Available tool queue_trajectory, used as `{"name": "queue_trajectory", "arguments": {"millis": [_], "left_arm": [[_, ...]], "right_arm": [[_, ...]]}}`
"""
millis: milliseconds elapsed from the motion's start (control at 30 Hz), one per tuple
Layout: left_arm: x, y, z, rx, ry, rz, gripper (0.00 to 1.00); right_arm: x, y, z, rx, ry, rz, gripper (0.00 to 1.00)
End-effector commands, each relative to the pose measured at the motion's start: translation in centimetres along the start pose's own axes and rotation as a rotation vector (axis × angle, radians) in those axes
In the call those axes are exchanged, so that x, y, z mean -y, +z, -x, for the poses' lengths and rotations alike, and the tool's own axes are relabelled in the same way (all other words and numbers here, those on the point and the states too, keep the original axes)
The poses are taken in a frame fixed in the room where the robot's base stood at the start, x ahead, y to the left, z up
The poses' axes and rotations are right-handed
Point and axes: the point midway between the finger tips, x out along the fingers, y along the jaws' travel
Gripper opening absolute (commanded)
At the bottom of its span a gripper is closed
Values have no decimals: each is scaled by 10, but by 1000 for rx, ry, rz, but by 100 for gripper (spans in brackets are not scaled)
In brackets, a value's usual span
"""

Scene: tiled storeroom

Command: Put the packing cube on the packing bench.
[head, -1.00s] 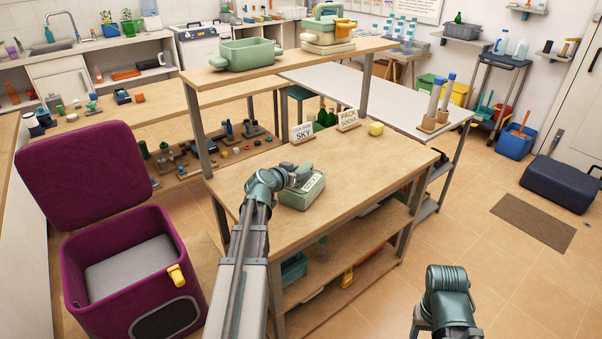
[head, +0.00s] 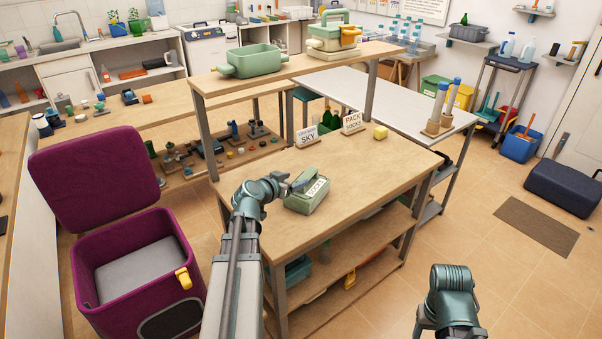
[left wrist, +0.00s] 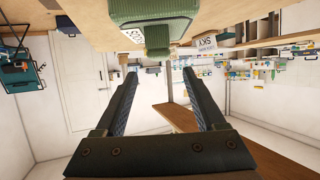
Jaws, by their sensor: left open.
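The packing cube (head: 308,196) is a soft green block with a white label reading SOCKS. It rests on the wooden top of the packing bench (head: 360,180), near the bench's left end. My left gripper (head: 300,183) is at the cube's upper left side in the head view. In the left wrist view its two dark fingers (left wrist: 159,72) are apart with nothing between them. The cube (left wrist: 150,12) shows there beyond the fingertips, at the top of the picture. My right arm shows at the lower right of the head view, but its fingers are hidden.
A shelf above holds a green tub (head: 252,60). A purple open box (head: 140,270) stands on the floor at left. The bench's front right top is clear.

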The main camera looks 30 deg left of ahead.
Motion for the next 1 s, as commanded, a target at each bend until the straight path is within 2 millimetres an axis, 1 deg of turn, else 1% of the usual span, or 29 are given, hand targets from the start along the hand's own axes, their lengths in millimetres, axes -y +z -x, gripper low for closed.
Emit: {"name": "queue_trajectory", "arguments": {"millis": [33,100,200,300,400,667,767,833,867,967,1000], "left_arm": [[-1,-2,14,0,-1,0,72],[-2,-2,24,0,0,1,72],[-1,-1,35,0,-1,1,72],[-1,-1,41,0,0,-1,72],[0,0,44,0,1,-1,72],[0,0,44,0,1,0,72],[-7,1,42,9,14,-2,72],[-27,5,35,39,54,-5,72],[-41,8,32,60,82,-7,72],[-105,26,19,177,201,-20,72],[-135,36,17,242,251,-29,72]], "right_arm": [[-1,0,7,0,0,0,60],[-1,1,11,0,0,0,60],[-1,1,14,0,0,0,60],[-2,1,16,0,0,0,60],[-2,1,17,0,0,0,60],[-2,1,16,0,0,0,60],[-2,1,16,0,0,0,60],[-2,1,16,0,0,0,60],[-2,1,16,0,0,0,60],[-2,1,16,0,0,0,60],[-2,1,16,0,0,0,60]]}}
